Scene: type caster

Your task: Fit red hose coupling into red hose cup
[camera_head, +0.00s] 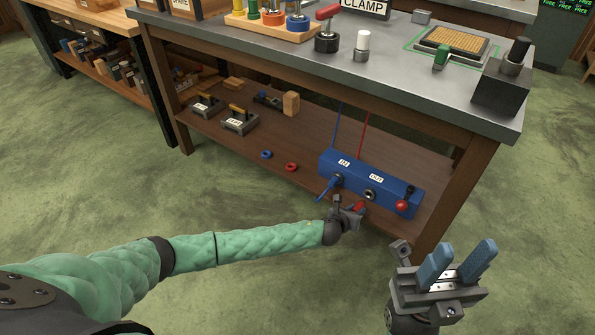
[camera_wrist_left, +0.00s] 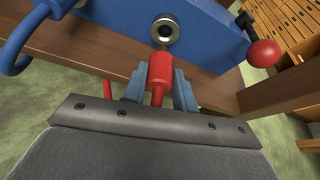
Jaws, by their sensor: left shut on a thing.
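The red hose coupling (camera_wrist_left: 158,76) is gripped between the blue fingers of my left gripper (camera_wrist_left: 159,88) in the left wrist view. Its tip points at a round metal socket (camera_wrist_left: 165,30) in the blue block and appears just short of it, though the exact gap cannot be told. In the head view, my left gripper (camera_head: 354,211) is at the block's front, with the coupling (camera_head: 359,206) partly hidden, below the socket (camera_head: 369,195) under the OUT label. No separate red cup is clear. My right gripper (camera_head: 457,258) is open and empty at lower right.
The blue block (camera_head: 350,168) stands on the low wooden shelf (camera_head: 230,155). A blue hose is plugged in at IN; a red-knobbed lever (camera_head: 402,204) is at its right. A red ring (camera_head: 291,167) and a blue ring (camera_head: 266,154) lie left. A table leg (camera_head: 440,210) stands right.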

